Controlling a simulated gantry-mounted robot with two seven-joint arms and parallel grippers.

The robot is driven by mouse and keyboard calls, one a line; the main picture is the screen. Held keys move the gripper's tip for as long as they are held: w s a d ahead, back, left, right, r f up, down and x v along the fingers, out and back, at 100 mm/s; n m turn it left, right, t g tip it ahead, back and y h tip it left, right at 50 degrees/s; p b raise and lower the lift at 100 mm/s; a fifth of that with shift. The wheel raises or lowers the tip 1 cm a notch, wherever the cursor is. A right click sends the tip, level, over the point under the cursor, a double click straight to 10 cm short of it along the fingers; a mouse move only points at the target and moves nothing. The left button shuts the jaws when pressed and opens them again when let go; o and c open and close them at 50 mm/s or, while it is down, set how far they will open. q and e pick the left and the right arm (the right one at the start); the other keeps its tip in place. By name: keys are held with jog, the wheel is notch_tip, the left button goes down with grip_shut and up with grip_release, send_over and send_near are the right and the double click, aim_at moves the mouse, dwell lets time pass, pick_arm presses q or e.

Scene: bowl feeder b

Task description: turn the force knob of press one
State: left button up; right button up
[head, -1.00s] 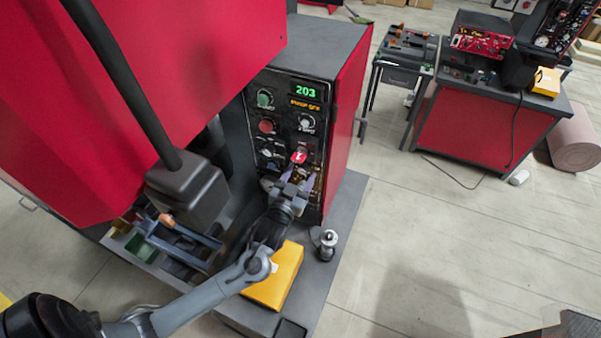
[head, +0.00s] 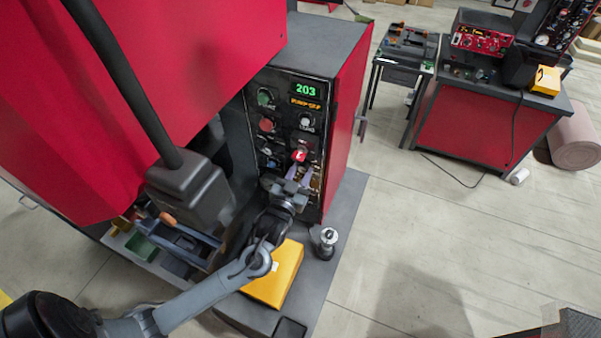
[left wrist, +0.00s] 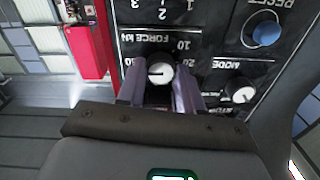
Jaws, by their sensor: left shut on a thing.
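In the head view, my left gripper (head: 299,180) is at the lower part of the dark control panel (head: 283,128) of the press, and I cannot make out the force knob there. The panel display (head: 306,90) reads a green 203. My right gripper is not in view.
A red knob (head: 299,156) sits just above the gripper. A yellow box (head: 277,275) and a small metal part (head: 327,243) are below. Open floor lies right.

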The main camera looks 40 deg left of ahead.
pick_arm(q)
jog(key=shift+n, duration=0.4)
jog(key=n, duration=0.3)
jog(key=shift+n, duration=0.3)
jog(key=n, duration=0.4)
jog(key=shift+a+n+p, duration=0.1)
jog(key=shift+n+p, duration=0.2)
jog(key=n, duration=0.8)
jog(key=shift+f+p, duration=0.1)
jog(key=shift+p, duration=0.25)
jog(key=shift+n, duration=0.3)
jog(key=o, duration=1)
jog(key=shift+o, duration=0.2)
